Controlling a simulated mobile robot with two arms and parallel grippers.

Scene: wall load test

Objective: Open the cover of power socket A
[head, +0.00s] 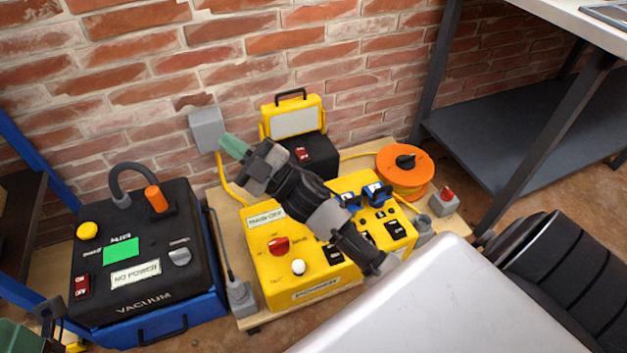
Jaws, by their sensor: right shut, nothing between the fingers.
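A grey box (205,128) is on the brick wall, with a yellow cable running down from it; I cannot read a letter on it. It looks closed from here, and I cannot tell whether it is socket A. My right gripper (234,147) is shut and empty, its greenish fingertips just right of the box's lower part. I cannot tell whether they touch it. The yellow power unit (306,283) below has two blue sockets or plugs (377,193) and darker fittings; my right arm hides part of it.
A black and blue vacuum (150,297) stands at left. A yellow work lamp (294,122), an orange cable reel (404,168) and a grey box with a red switch (443,203) surround the power unit. A dark shelf (500,140) stands at right.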

